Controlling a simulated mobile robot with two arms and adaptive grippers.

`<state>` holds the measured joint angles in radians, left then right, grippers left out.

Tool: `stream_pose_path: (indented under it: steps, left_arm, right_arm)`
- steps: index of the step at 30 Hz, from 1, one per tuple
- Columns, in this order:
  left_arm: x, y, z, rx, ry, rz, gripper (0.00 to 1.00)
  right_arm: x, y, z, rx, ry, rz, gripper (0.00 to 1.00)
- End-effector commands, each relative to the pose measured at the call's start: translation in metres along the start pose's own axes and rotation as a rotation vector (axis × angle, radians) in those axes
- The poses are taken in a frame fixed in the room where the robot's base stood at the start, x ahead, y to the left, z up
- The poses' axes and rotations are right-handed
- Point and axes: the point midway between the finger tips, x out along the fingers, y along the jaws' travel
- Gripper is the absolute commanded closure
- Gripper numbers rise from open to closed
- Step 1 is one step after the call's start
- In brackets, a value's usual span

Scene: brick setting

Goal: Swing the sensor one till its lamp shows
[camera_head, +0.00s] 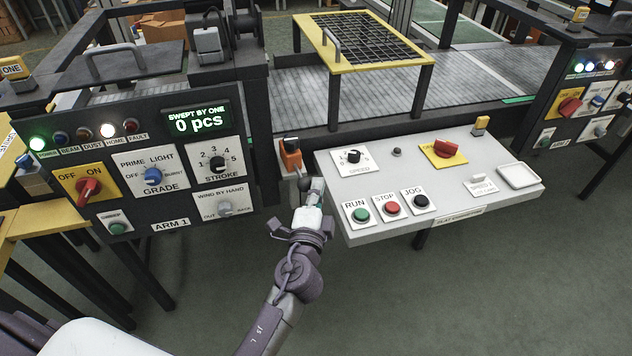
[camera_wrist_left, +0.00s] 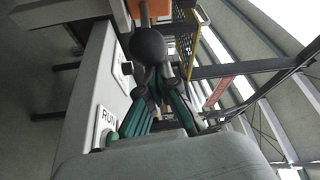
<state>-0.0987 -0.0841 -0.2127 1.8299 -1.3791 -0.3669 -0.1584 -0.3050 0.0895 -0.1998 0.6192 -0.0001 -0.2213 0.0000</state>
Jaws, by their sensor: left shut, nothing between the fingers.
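A small orange sensor (camera_head: 291,156) with a dark top sits on a grey bracket between the Arm 1 panel and the light-grey console. No lit lamp on it can be made out in the head view. My left gripper (camera_head: 314,190) is just below and right of it, shut and empty. In the left wrist view, the teal-padded fingers of my left gripper (camera_wrist_left: 161,85) point at a dark ball knob (camera_wrist_left: 148,46), with an orange part (camera_wrist_left: 122,14) behind it. Whether the fingers touch the knob cannot be told. My right gripper is not in view.
The console (camera_head: 465,200) with RUN, STOP and JOG buttons stands close right of my left gripper. The Arm 1 panel (camera_head: 165,222) with switches and lit lamps is at left. A conveyor with a yellow-framed mesh guard (camera_head: 428,62) lies behind. Open floor is in front.

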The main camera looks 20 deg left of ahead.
Motion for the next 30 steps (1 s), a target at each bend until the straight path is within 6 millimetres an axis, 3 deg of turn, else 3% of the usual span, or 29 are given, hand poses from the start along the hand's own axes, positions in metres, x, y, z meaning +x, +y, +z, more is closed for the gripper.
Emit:
stream_pose_path:
  steps: [6, 30]
  left_arm:
    - [-0.004, 0.001, -0.002, -0.002, -0.001, 0.000, 1.00]
    - [-0.010, -0.001, 0.012, -0.006, 0.062, 0.011, 1.00]
  right_arm:
    - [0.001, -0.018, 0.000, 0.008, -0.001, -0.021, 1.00]
    - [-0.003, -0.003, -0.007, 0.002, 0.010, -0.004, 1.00]
